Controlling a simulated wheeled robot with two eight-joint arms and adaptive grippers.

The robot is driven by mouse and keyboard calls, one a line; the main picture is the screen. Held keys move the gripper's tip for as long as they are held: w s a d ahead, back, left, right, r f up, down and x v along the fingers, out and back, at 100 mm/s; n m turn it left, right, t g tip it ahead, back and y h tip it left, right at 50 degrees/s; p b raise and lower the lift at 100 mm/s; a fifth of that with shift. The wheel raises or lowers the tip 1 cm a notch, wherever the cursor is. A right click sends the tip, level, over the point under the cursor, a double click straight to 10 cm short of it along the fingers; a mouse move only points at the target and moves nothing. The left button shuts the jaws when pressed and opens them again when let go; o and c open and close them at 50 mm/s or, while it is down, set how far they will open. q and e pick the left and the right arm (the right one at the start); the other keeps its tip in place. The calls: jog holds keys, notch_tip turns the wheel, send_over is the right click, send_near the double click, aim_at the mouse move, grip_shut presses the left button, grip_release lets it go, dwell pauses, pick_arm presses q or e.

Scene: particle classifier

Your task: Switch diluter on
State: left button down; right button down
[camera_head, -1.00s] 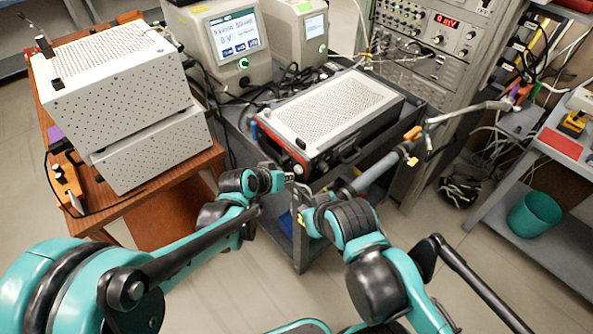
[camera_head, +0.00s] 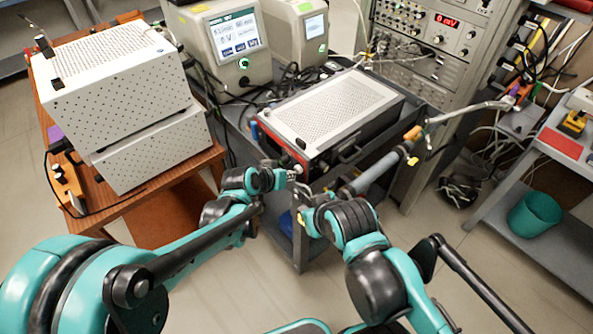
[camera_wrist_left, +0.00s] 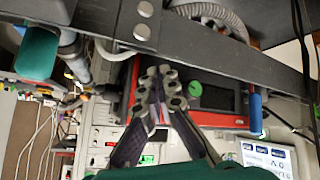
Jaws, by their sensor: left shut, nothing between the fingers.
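A box with a perforated pale top (camera_head: 335,105) and a red-edged dark front stands on the cart in the middle. No label shows whether it is the diluter. My left gripper (camera_head: 297,172) is at this front, its fingers together and empty. In the left wrist view the left gripper (camera_wrist_left: 158,78) is in front of the red-framed panel (camera_wrist_left: 218,97). A round green knob (camera_wrist_left: 195,88) shows on that panel, just right of the fingertips. I cannot tell whether the fingers touch the panel. My right arm is in the middle, but its fingers cannot be made out.
Two beige instruments with lit screens (camera_head: 237,34) (camera_head: 316,27) stand behind the box. A white perforated case (camera_head: 115,85) is on the wooden table at left. A rack (camera_head: 440,40) stands at the back right, a teal bin (camera_head: 534,214) on a shelf.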

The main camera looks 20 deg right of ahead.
pick_arm(q)
jog(key=shift+w+d, duration=0.3)
jog(key=shift+d, duration=0.55)
dwell(1.0)
dwell(0.3)
jog(key=shift+s+a, duration=0.25)
jog(key=shift+a, duration=0.4)
jog(key=shift+s+a, duration=0.2)
jog(key=shift+a, duration=0.4)
jog(key=shift+s+a, duration=0.3)
jog(key=shift+a, duration=0.5)
jog(key=shift+s+a, duration=0.25)
jog(key=shift+a, duration=0.5)
jog(key=shift+s+a, duration=0.3)
jog(key=shift+a, duration=0.5)
